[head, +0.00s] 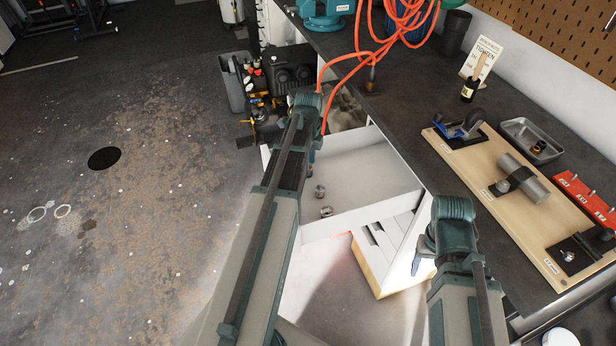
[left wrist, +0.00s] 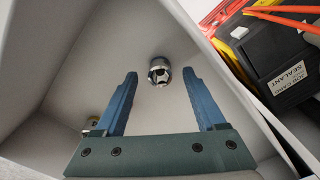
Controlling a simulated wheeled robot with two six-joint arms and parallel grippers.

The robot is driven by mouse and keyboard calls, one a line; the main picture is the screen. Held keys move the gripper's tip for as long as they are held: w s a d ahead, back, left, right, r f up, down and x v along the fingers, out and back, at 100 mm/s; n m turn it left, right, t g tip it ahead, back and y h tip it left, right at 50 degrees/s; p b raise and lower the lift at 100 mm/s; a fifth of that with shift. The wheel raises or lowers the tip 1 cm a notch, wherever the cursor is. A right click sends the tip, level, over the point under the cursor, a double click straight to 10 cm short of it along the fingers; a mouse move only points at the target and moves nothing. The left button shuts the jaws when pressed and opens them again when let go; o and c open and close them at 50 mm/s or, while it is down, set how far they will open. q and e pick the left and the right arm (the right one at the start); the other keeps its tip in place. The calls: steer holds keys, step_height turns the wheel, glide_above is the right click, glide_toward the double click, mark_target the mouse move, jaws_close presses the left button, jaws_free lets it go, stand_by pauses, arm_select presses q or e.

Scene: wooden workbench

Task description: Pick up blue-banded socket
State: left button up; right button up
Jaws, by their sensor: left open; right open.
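Two small metal sockets lie on the floor of the open white drawer: an upper one (head: 320,191) and a lower one (head: 326,211). Band colours are too small to tell in the head view. In the left wrist view, one silver socket (left wrist: 159,72) sits between and just beyond the fingertips of my left gripper (left wrist: 160,76), which is open and empty. Another socket (left wrist: 90,124), with a yellowish tint, is partly hidden behind the left finger. My right gripper (head: 415,265) is open and empty beside the drawer unit.
The drawer (head: 375,185) has raised walls around the sockets. The dark workbench (head: 405,105) carries a wooden board (head: 465,160) with fixtures, a metal tray (head: 518,133) and red blocks (head: 582,193). An orange hose (head: 357,40) hangs over the bench edge. A black case (left wrist: 275,60) stands beyond the drawer wall.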

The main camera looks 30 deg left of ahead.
arm_select(q)
steer(key=shift+f+b, duration=0.35)
steer(key=shift+f, duration=0.5)
steer(key=shift+r, duration=0.1)
arm_select(e)
steer(key=shift+f, duration=0.75)
arm_select(q)
jaws_close()
arm_select(e)
steer(key=shift+r, duration=0.1)
arm_select(q)
step_height(320, 180, up, 10)
steer(key=p, duration=1)
arm_select(e)
step_height(320, 180, up, 10)
steer(key=shift+c, duration=0.3)
